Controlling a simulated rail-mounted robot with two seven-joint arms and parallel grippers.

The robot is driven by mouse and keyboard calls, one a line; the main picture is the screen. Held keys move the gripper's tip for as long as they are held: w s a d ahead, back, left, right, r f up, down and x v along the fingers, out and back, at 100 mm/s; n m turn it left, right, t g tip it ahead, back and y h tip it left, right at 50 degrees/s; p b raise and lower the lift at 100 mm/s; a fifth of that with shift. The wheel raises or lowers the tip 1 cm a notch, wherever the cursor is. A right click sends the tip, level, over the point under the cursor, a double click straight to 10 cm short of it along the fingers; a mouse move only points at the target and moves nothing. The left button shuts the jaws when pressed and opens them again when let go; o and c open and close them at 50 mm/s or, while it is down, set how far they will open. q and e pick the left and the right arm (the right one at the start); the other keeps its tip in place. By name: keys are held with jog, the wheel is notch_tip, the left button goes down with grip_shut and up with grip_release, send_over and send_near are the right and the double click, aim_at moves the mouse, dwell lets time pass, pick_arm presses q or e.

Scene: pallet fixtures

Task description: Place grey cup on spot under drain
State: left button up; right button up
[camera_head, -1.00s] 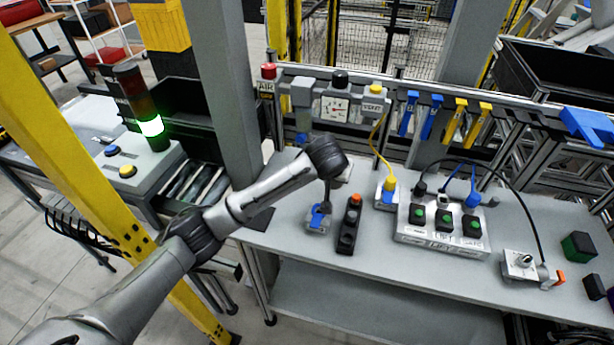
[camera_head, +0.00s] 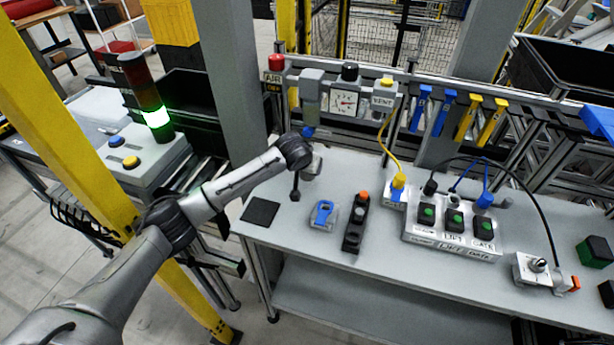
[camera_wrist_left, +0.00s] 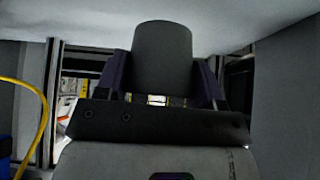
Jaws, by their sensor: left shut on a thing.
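The grey cup (camera_wrist_left: 162,58) is between the purple fingers of my left gripper (camera_wrist_left: 165,85) in the left wrist view, and the gripper is shut on it. In the head view my left gripper (camera_head: 303,178) is at the back left of the bench, mostly hidden by its own wrist; the cup cannot be made out clearly there. The drain (camera_head: 309,131) is the blue lower end of the grey filter unit (camera_head: 311,93), just behind my wrist. The spot under it is hidden or not distinct. My right gripper is not in view.
A black square pad (camera_head: 260,211) lies at the bench's left edge. A blue-topped block (camera_head: 323,214) and a dark switch box (camera_head: 356,222) stand right of my gripper. A yellow cable (camera_head: 386,145) hangs farther right. A grey post (camera_head: 222,85) stands left.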

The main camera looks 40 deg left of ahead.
aim_at(307, 176)
pick_arm(q)
notch_tip(307, 176, down, 4)
jog(key=shift+f+b, duration=0.1)
jog(key=shift+b, duration=0.35)
jog(key=o, duration=0.9)
